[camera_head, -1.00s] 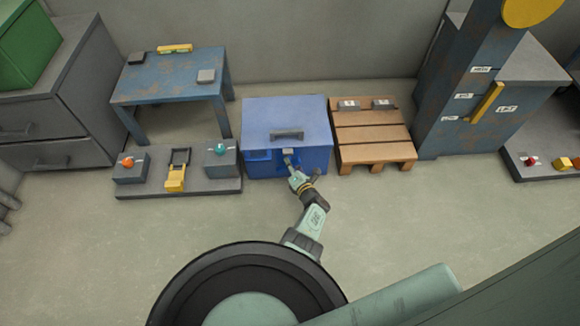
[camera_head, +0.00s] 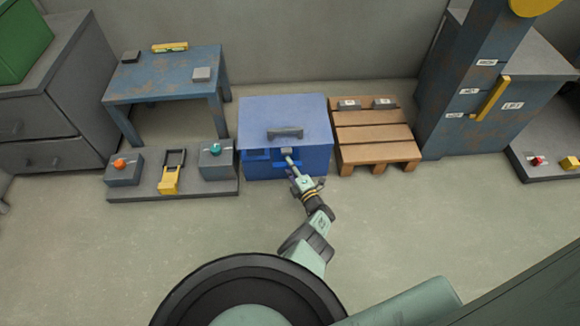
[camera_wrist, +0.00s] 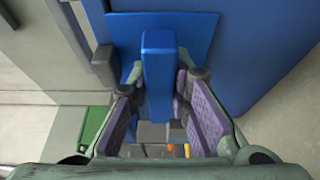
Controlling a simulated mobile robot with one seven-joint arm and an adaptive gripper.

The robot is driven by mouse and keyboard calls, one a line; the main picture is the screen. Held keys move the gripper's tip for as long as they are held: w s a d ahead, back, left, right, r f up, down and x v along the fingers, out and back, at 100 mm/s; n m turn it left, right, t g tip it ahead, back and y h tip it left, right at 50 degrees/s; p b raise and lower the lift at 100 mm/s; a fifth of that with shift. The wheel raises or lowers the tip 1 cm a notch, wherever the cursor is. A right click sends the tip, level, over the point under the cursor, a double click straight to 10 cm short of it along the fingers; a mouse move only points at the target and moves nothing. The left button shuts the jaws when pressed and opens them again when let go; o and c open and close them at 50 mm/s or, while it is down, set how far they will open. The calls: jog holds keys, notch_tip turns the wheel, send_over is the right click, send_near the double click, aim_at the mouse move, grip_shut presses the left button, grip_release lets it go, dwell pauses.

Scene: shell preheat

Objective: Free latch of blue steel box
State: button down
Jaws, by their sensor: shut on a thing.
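The blue steel box (camera_head: 300,112) stands on the floor against the back wall, its lid down, with a dark grey handle (camera_head: 285,133) on top. My gripper (camera_head: 291,166) is at the middle of its front face. In the wrist view, the latch (camera_wrist: 158,70) is an upright blue bar on a blue plate (camera_wrist: 195,28). My gripper's purple-padded fingers (camera_wrist: 165,90) are on either side of the bar and shut on it. In the head view the fingers partly hide the latch.
Left of the box is a low grey platform (camera_head: 205,187) with button boxes and a yellow lever (camera_head: 170,180); a blue table (camera_head: 165,75) stands behind. A wooden pallet (camera_head: 375,135) is close on the right. The floor in front (camera_head: 400,215) is clear.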

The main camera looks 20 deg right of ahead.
dwell(0.4)
jog(key=c, duration=1.5)
grip_release()
